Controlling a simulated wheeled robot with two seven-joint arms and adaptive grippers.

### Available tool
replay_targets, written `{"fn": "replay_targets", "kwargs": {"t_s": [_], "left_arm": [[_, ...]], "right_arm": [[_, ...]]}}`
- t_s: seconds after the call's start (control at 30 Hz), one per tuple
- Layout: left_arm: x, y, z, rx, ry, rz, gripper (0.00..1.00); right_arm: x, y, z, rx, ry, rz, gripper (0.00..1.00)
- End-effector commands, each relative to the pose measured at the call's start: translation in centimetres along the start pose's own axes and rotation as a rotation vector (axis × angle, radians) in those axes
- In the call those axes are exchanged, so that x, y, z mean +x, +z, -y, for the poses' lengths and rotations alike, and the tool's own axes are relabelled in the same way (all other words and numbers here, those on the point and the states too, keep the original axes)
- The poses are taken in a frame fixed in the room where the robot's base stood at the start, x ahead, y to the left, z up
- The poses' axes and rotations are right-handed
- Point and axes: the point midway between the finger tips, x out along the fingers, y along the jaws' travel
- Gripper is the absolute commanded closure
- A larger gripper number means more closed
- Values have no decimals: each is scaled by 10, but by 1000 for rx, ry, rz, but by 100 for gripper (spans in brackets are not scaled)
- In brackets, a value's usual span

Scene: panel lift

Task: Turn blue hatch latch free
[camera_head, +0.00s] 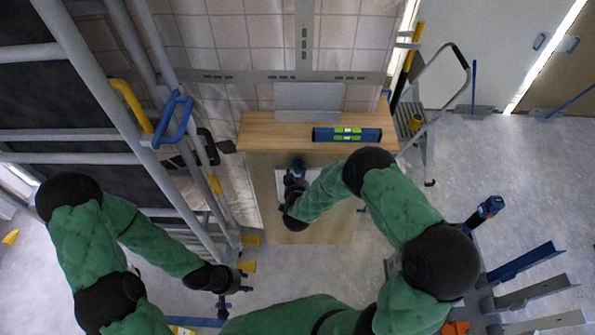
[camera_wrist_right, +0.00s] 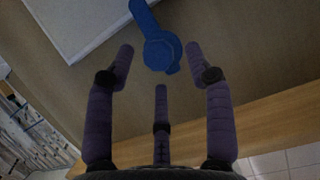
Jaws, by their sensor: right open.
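The blue latch (camera_wrist_right: 158,52) has a round hub and a handle reaching up to the top edge of the right wrist view. It lies against the wooden cabinet face, beside the corner of a pale hatch panel (camera_wrist_right: 75,25). My right gripper (camera_wrist_right: 160,58) is open, with a finger on each side of the latch hub and a third finger below; contact cannot be told. In the head view the latch (camera_head: 298,164) shows as a small blue spot at my right gripper (camera_head: 295,178). My left gripper (camera_head: 226,302) hangs low at the left, away from the cabinet; its opening is unclear.
A blue level (camera_head: 346,134) lies on the wooden cabinet top (camera_head: 275,131). A grey scaffold frame (camera_head: 120,115) with a blue clamp stands at the left. A stepladder (camera_head: 428,120) stands right of the cabinet. Metal profiles (camera_head: 530,292) lie at lower right.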

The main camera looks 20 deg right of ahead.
Motion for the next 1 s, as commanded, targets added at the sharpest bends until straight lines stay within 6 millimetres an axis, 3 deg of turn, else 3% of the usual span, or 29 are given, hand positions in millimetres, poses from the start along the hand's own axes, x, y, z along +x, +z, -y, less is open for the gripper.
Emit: {"fn": "replay_targets", "kwargs": {"t_s": [0.2,0.53,0.57,0.73,1.0], "left_arm": [[2,0,1,0,0,0,60],[2,0,1,0,0,0,60],[2,0,1,0,0,-1,60],[2,0,1,0,0,-1,60],[3,0,1,0,0,0,60]], "right_arm": [[20,1,0,1,0,1,47],[23,0,0,1,0,0,47],[23,0,0,1,0,1,50],[23,0,0,0,-1,0,98],[23,-1,1,7,-6,-3,99]]}}
